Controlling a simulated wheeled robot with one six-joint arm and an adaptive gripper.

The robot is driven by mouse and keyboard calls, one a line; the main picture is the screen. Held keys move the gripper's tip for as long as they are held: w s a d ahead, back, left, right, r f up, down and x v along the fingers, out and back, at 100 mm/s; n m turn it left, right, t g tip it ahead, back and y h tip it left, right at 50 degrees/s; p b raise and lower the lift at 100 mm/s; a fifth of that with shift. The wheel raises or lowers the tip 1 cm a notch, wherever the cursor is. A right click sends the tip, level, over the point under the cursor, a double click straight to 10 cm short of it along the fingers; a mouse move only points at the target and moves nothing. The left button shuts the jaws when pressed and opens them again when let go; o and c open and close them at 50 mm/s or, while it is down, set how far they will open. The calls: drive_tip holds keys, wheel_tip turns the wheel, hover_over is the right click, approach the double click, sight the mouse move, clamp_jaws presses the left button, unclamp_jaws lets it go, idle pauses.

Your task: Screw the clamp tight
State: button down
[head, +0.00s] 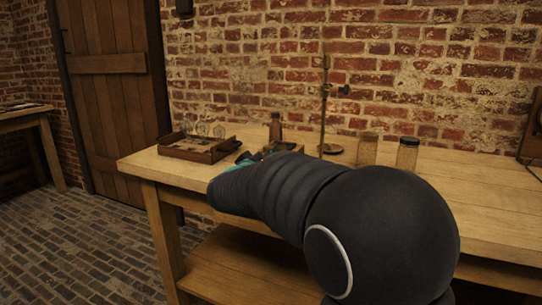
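A thin brass stand (323,112) with a round base stands upright on the wooden table. A small dark clamp or knob (344,90) sticks out to the right near its upper part. I cannot tell from here how tight it is. My gripper (247,157) is low over the table, left of the stand and well below the clamp. My own dark arm hides most of it, and its fingers cannot be made out. Whether it holds anything is hidden.
A wooden tray (162,151) with several glass jars (203,129) stands at the table's left end. A brown bottle (275,128) stands behind my gripper. Two jars (367,149) (407,153) stand right of the stand.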

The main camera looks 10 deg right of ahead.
drive_tip(key=m, duration=0.6)
drive_tip(key=shift+a+f+m, duration=0.15)
drive_tip(key=shift+m, duration=0.15)
drive_tip(key=m+b, duration=0.1)
drive_tip(key=m, duration=0.4)
drive_tip(key=shift+w+a, duration=0.1)
drive_tip(key=shift+w, duration=0.05)
drive_tip(key=m+b, duration=0.3)
drive_tip(key=m, duration=0.3)
drive_tip(key=shift+w+a+m, duration=0.1)
drive_tip(key=shift+a+m, duration=0.05)
drive_tip(key=shift+m, duration=0.15)
drive_tip(key=m+b, duration=0.4)
drive_tip(key=m, duration=0.2)
drive_tip(key=shift+m, duration=0.3)
drive_tip(key=m+b, duration=0.4)
drive_tip(key=m, duration=0.2)
drive_tip(key=shift+r+b, duration=0.2)
drive_tip(key=shift+b, duration=0.15)
drive_tip(key=m, duration=0.2)
drive_tip(key=m+b, duration=0.2)
drive_tip(key=m, duration=0.1)
drive_tip(key=shift+r+m, duration=0.3)
drive_tip(key=m, duration=0.6)
drive_tip(key=shift+r, duration=0.1)
drive_tip(key=m, duration=0.5)
drive_tip(key=shift+d+m, duration=0.25)
drive_tip(key=shift+m, duration=0.15)
